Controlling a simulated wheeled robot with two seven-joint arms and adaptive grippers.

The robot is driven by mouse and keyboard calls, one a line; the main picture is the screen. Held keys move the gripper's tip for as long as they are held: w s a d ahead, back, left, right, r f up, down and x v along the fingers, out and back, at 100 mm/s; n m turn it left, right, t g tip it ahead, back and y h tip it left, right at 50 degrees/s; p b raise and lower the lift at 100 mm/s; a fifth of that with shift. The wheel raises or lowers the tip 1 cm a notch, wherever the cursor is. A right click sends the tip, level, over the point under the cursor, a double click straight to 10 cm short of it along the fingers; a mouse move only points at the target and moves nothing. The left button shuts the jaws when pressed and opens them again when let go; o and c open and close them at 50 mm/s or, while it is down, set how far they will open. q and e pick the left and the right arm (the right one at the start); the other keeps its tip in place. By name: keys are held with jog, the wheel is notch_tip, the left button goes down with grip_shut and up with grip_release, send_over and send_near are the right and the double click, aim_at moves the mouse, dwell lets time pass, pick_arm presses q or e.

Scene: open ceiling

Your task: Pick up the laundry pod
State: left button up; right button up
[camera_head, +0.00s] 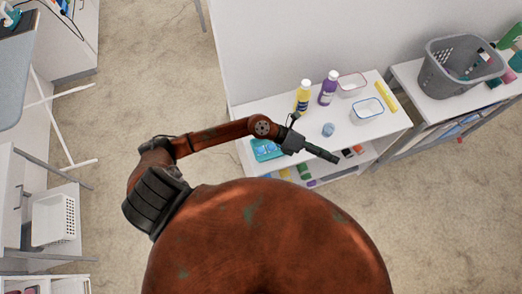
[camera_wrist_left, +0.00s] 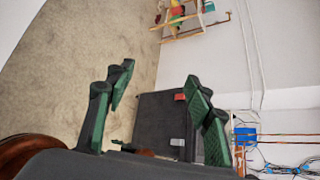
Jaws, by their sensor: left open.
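A small blue rounded item (camera_head: 328,129), probably the laundry pod, sits on the white shelf unit's top (camera_head: 350,134) near its front edge. It is too small to make out in detail. My left gripper (camera_head: 330,155) is just below it in the head view, pointing right over the shelf's front edge, apart from the item as far as I can tell. In the left wrist view the left gripper's green-padded fingers (camera_wrist_left: 158,78) are spread wide with nothing between them. The blue item does not show in that view. My right gripper is not in view.
On the shelf top stand a yellow bottle (camera_head: 303,99), a purple bottle (camera_head: 328,90), a pink-rimmed container (camera_head: 351,84), a blue-rimmed container (camera_head: 367,110) and a teal pack (camera_head: 266,150). A grey basket (camera_head: 450,72) stands at right. The wrist view shows a dark box (camera_wrist_left: 160,118).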

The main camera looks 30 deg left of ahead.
pick_arm(q)
jog(key=s+a+f+m+g+y, duration=0.1)
jog(key=a+f+m+g+y, duration=0.1)
jog(key=a+f+y, duration=0.4)
jog(key=m+g+y, duration=0.2)
jog(key=y, duration=0.5)
send_over(261, 151)
notch_tip(261, 151, down, 10)
jog(key=f+p, duration=0.2)
jog(key=f, duration=0.4)
jog(key=shift+s+f, duration=0.15)
jog(key=shift+s, duration=0.05)
jog(key=shift+f, duration=0.45)
jog(key=c, duration=1)
